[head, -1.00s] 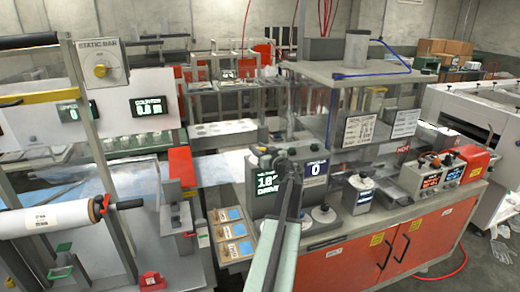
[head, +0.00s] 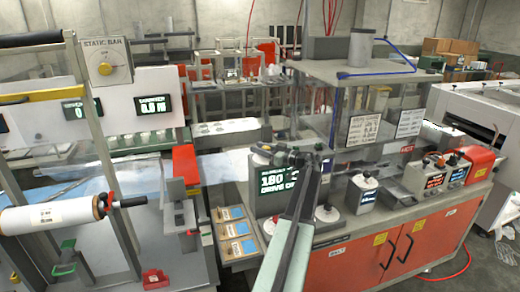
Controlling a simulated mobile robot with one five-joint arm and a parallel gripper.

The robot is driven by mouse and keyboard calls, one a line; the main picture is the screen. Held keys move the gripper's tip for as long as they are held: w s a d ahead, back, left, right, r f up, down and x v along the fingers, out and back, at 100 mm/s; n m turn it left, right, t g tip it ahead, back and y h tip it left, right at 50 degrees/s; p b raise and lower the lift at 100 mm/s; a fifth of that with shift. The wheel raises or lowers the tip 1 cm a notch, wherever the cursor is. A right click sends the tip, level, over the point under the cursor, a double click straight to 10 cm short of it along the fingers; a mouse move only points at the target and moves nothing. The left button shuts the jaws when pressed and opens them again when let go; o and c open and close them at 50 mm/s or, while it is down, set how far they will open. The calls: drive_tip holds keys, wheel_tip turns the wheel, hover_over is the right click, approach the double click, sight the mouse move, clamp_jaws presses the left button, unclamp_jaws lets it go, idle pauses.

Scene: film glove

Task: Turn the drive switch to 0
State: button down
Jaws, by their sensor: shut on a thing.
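My arm reaches up from the bottom centre of the head view to the grey control box on the bench. My gripper (head: 308,156) is at the box's upper right and is shut on the drive switch, which the gripper and wrist hide. The switch's position cannot be seen. The box's dark display (head: 277,181) shows 180 and, below it, the word DRIVE with its end cut off by my arm.
A tray of blue-labelled cards (head: 234,230) lies to the left. Orange cabinet doors (head: 405,243) are below. A clear-sided frame rises behind.

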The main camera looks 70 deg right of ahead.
drive_tip(key=c, duration=1)
unclamp_jaws()
drive_tip(key=s, duration=0.2)
drive_tip(key=s+a, duration=0.1)
drive_tip(key=s, duration=0.4)
drive_tip(key=shift+s+a, duration=0.25)
drive_tip(key=shift+s, duration=0.05)
